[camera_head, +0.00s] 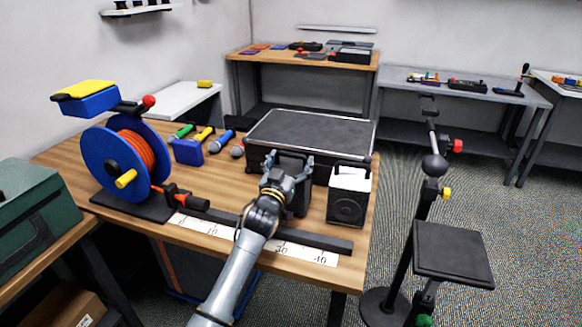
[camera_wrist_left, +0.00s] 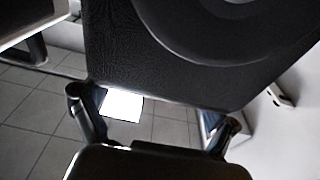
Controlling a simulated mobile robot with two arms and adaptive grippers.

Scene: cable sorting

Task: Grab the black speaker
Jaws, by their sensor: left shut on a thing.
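The black speaker (camera_head: 302,199) stands on the wooden table in front of the large black case, partly hidden by my left gripper (camera_head: 289,173). My left gripper reaches over it from the front, its two fingers on either side of its upper part, and is shut on it. In the left wrist view the black speaker (camera_wrist_left: 190,50) fills the upper middle, with a round cone partly showing. The fingers of my left gripper (camera_wrist_left: 155,118) show at its lower edge there. My right gripper is in neither view.
A white speaker with a black front (camera_head: 348,197) stands close on the right. The black case (camera_head: 312,132) lies behind. A blue cable reel (camera_head: 105,158), several microphones (camera_head: 222,141) and a ruler strip (camera_head: 310,253) occupy the table (camera_head: 80,152). A black stand (camera_head: 452,253) is at the right.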

